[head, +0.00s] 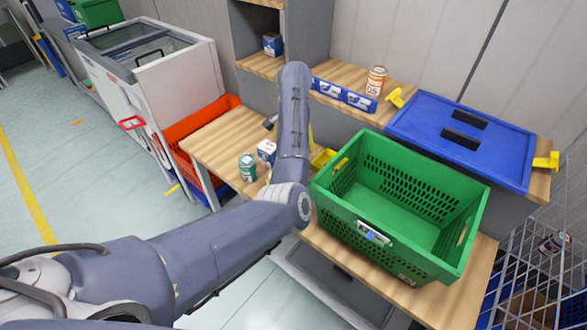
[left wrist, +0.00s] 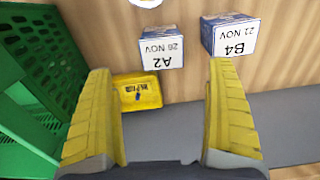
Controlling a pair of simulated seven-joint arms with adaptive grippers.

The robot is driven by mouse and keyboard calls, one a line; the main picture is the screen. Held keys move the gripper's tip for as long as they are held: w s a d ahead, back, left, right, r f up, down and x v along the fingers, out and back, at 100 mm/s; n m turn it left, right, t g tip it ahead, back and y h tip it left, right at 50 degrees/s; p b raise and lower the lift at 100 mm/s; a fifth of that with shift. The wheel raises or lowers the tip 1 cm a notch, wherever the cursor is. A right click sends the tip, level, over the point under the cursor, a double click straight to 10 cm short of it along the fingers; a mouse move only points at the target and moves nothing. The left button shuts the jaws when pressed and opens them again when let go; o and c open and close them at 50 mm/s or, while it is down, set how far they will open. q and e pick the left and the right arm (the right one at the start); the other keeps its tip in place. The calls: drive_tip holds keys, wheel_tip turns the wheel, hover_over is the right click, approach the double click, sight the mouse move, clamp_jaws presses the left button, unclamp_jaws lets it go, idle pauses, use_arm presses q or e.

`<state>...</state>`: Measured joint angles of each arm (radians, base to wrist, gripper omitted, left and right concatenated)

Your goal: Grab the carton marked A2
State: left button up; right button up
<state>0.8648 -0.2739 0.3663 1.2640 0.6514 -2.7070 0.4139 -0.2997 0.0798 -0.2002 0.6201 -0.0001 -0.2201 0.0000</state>
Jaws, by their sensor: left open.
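The carton marked A2 (left wrist: 162,52), a small white and blue box, stands on the wood surface in the left wrist view, its label upside down. My left gripper (left wrist: 160,75) is open and empty, its yellow fingers on either side below the carton in that picture, apart from it. In the head view, a small white and blue carton (head: 266,150) beside a teal can fits its place, but its label cannot be read. There my forearm hides most of the left gripper. My right gripper is not in view.
A carton marked B4 (left wrist: 232,38) stands right of A2 in the wrist view. A yellow tray (left wrist: 138,93) lies close below A2. A green crate (head: 400,195) sits beside the work area; the teal can (head: 247,167) stands near the bench edge. A blue lid (head: 460,140) lies behind.

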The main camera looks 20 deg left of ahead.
use_arm(q)
drive_tip(key=shift+w+f, duration=0.2)
drive_tip(key=shift+f, duration=5.85)
drive_tip(key=shift+c, duration=0.6)
drive_tip(key=c, duration=1.4)
